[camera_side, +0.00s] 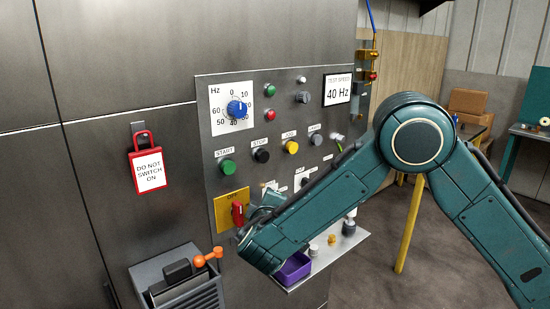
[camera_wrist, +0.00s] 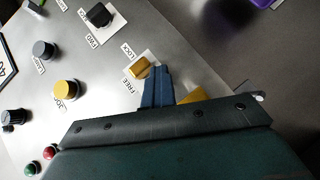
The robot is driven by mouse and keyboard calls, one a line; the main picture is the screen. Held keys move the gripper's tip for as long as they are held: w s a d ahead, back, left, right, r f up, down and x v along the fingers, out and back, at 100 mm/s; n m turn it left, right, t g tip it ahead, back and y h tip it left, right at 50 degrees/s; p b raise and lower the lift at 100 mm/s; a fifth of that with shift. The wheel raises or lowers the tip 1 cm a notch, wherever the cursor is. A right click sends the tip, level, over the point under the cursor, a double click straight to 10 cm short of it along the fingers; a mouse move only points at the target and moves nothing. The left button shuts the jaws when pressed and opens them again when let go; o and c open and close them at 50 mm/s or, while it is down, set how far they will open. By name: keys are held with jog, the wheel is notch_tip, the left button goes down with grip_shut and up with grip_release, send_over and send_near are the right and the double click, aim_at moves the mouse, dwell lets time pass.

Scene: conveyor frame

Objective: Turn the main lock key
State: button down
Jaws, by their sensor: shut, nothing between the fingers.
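The lock key (camera_wrist: 139,68) is a small brass-yellow piece on a white plate marked LOCK and FREE, in the middle of the wrist view. It sits between the two labels, nearer LOCK. My gripper (camera_wrist: 157,71) is shut and empty. Its blue fingertips are close beside the key, on its right in the wrist view; I cannot tell whether they touch. In the side view my wrist and forearm cover much of the lower panel. Part of a white plate (camera_side: 268,187) shows just above my gripper there, and the key itself is not clear.
The yellow OFF plate with its red handle (camera_side: 237,213) is close left of my gripper. An orange-knobbed lever (camera_side: 208,257) stands lower left. A purple bin (camera_side: 293,268) sits on the shelf below. Black, yellow and green buttons line the panel above.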

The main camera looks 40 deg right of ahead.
jog(key=shift+d+r, duration=0.1)
jog(key=shift+d, duration=0.75)
jog(key=shift+a, duration=0.1)
jog(key=s+a, duration=0.7)
jog(key=a, duration=0.5)
jog(key=shift+a, duration=0.3)
jog(key=shift+d, duration=0.1)
